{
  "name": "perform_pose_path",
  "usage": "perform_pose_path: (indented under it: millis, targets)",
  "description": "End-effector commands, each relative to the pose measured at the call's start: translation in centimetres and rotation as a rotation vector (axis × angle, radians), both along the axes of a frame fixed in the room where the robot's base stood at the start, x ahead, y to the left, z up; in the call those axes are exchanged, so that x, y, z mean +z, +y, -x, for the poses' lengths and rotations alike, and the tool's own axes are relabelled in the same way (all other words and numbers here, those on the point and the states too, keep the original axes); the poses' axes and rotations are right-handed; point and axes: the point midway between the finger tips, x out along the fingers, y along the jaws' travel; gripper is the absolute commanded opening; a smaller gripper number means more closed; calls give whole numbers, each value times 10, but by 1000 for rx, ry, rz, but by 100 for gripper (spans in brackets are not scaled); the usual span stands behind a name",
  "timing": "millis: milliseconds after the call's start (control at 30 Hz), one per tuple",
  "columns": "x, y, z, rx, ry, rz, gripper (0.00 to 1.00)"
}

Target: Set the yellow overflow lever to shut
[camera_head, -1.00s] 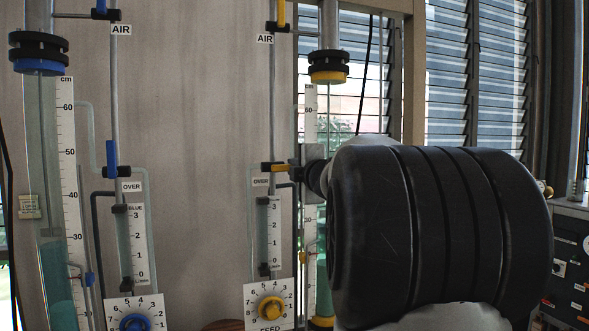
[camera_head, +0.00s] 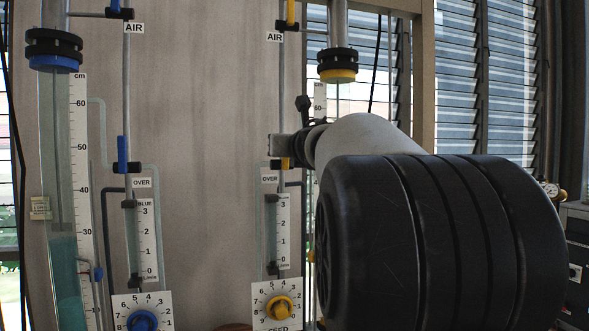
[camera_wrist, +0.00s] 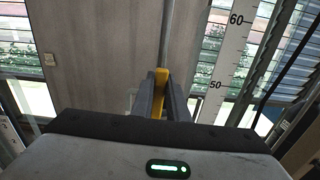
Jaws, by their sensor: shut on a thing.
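The yellow overflow lever (camera_head: 285,163) sits on the right-hand pipe just above the right OVER label (camera_head: 269,179). Only a small yellow part shows beneath my gripper (camera_head: 279,146) in the head view; the rest is hidden. In the wrist view the yellow lever (camera_wrist: 161,78) stands between the two grey fingers, in front of the vertical pipe. My gripper (camera_wrist: 160,95) is shut on it. The lever appears to lie along the pipe, but its exact angle is partly hidden.
The blue lever (camera_head: 122,155) stands upright along the left pipe. The yellow FEED knob (camera_head: 279,306) and blue knob (camera_head: 143,321) are below. A graduated column with a yellow collar (camera_head: 338,75) stands right of the right pipe, close to my arm.

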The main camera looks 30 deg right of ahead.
Motion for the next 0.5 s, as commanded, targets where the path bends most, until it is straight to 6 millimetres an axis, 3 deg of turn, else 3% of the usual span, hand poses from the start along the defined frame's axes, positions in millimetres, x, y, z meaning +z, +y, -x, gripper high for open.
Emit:
perform_pose_path:
  millis: [100,133,233,500]
  targets:
    - [-3,1,-1,0,9,20,0]
    - [-3,1,-1,0,9,19,19]
    - [-3,1,-1,0,9,18,36]
    - [-2,1,0,0,6,17,36]
